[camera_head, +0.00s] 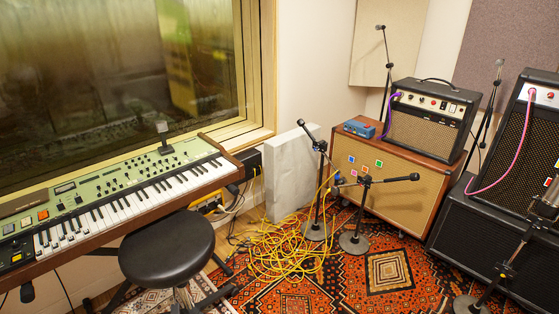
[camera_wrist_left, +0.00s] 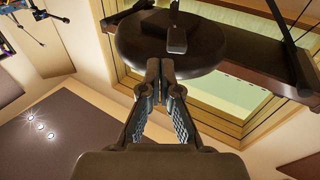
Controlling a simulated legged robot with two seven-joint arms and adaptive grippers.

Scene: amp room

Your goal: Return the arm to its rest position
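My left gripper (camera_wrist_left: 160,68) shows only in the left wrist view, which appears upside down. Its two fingers come together at the tips with nothing seen between them, and they look shut. Beyond the tips is the underside of the round black stool (camera_wrist_left: 205,60), with a dark mounting piece under its middle. I cannot tell how far the tips are from it. In the head view the same stool (camera_head: 166,245) has a bare seat, and neither of my arms nor grippers shows there. My right gripper is in neither view.
A green keyboard (camera_head: 115,185) stands left, behind the stool. Mic stands (camera_head: 355,240), a yellow cable heap (camera_head: 290,250), a tan cabinet (camera_head: 390,185) and black amplifiers (camera_head: 490,240) fill the middle and right. Some patterned rug (camera_head: 390,270) lies open at the front.

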